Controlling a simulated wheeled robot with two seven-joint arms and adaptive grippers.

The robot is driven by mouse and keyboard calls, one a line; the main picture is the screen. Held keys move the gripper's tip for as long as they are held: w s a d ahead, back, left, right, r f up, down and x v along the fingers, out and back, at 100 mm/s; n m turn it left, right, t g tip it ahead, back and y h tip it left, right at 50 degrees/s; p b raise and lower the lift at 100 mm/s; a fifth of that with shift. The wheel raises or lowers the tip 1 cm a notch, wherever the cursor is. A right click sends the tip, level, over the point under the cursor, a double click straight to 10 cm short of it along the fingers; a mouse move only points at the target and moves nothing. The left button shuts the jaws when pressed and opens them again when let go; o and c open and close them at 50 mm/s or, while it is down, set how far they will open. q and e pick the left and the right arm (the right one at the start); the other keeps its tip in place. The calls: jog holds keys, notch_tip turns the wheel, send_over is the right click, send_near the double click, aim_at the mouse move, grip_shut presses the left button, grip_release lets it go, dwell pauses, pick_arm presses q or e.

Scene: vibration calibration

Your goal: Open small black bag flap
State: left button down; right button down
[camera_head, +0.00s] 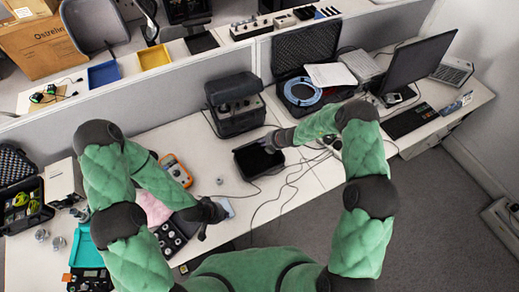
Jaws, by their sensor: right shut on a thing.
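The small black bag (252,168) lies on the white table near the middle of the view, with a dark upper face. My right gripper (268,143) is at the bag's upper right edge and is shut on its flap; the arm and gripper hide part of that edge. How far the flap is lifted is too small to tell. My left gripper (207,222) is down at the table's front edge, apart from the bag. Its fingers are too small and dark to show whether they are open or shut.
A black hard case (236,105) stands behind the bag. An open black case (306,60) with a blue cable coil (302,92) is to its right. An orange meter (176,170) lies left. Loose black cables run right of the bag. A grey partition backs the table.

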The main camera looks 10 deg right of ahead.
pick_arm(q)
jog(key=w+d+f+m+t+h, duration=0.2)
jog(key=w+d+m+t+h, duration=0.15)
jog(key=w+m, duration=0.7)
jog(key=w+d+f+m+t+h, duration=0.25)
jog(key=w+m+t, duration=0.25)
jog(key=w+m, duration=0.6)
jog(key=w+d+r+m+h, duration=0.2)
jog(key=d+m+h, duration=0.1)
jog(key=d+m, duration=0.2)
jog(key=w+d+r+m+h, duration=0.3)
jog(key=d+m, duration=0.2)
jog(key=m, duration=0.4)
jog(key=shift+d+r+g+h, duration=0.2)
jog(key=shift+g+h, duration=0.1)
jog(key=shift+g, duration=0.05)
jog(key=shift+w, duration=0.15)
